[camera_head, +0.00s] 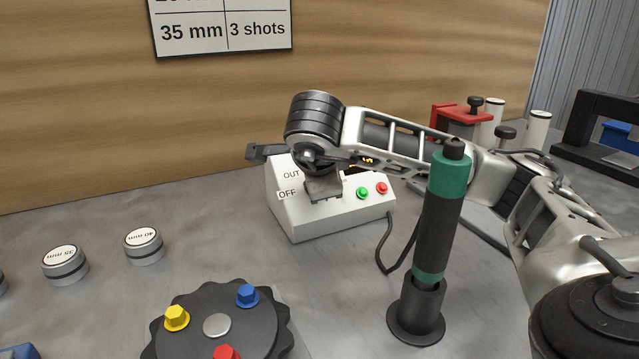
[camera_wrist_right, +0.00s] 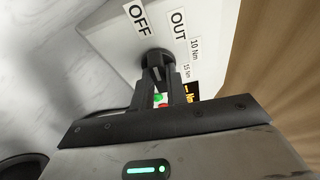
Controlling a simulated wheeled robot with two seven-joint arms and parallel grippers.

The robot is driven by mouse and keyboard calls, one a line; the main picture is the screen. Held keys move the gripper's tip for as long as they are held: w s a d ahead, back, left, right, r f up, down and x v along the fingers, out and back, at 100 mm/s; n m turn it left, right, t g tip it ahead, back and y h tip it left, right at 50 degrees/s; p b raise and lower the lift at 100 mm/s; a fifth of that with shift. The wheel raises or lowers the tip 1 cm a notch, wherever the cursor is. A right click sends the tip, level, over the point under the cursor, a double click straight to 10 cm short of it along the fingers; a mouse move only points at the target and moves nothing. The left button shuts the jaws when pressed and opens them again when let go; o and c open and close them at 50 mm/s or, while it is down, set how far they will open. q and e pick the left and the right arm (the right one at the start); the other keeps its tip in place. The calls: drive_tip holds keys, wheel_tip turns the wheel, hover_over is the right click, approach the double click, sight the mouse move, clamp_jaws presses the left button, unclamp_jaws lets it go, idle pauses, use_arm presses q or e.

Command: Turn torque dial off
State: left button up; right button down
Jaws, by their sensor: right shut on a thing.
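The white control box (camera_head: 335,219) stands on the bench in the head view, with OUT and OFF labels, a green button (camera_head: 362,193) and a red button (camera_head: 382,188). The torque dial is hidden behind my right gripper (camera_head: 323,186) there. In the right wrist view, the dark round dial (camera_wrist_right: 150,58) sits on the box face, beside the labels OFF (camera_wrist_right: 139,19), OUT (camera_wrist_right: 178,23), 10 Nm and 15 Nm. My right gripper (camera_wrist_right: 161,77) is shut on the dial, its fingers on either side of the knob. I cannot tell which label the dial points to. My left gripper is out of view.
A green and black tool (camera_head: 441,215) stands upright in a dark holder, right of the box, with a cable beside it. A dark round hub (camera_head: 215,325) with coloured bolts is at the front. Two sockets (camera_head: 65,265) (camera_head: 143,246) stand left. A wooden wall is behind.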

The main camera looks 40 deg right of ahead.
drive_tip(key=shift+n, duration=0.6)
drive_tip(key=c, duration=1.4)
unclamp_jaws()
